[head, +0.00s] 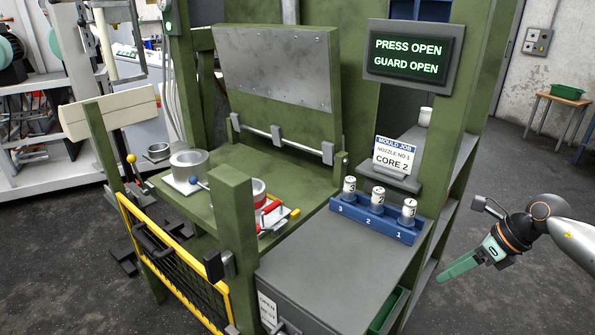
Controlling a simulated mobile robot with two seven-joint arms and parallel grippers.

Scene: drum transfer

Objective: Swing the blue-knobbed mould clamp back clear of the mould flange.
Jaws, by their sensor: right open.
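A small blue knob (197,181) shows at the front of a grey steel cylinder (189,166) on the left of the green press table (150,182). The clamp arm under the knob is too small to make out, so I cannot tell how it sits on a flange. A second round part (259,188) with red pieces stands to the right, partly hidden by a green post. My right gripper (458,268) is open and empty at the far right, over the floor and well away from the knob. My left gripper is not in view.
A green post (233,240) and a yellow guard (173,262) stand in front of the press table. A blue rack (375,220) holds three numbered cylinders on the grey cabinet (325,268). The display (408,54) reads PRESS OPEN, GUARD OPEN. A card (397,160) reads NOZZLE NO 1, CORE 2.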

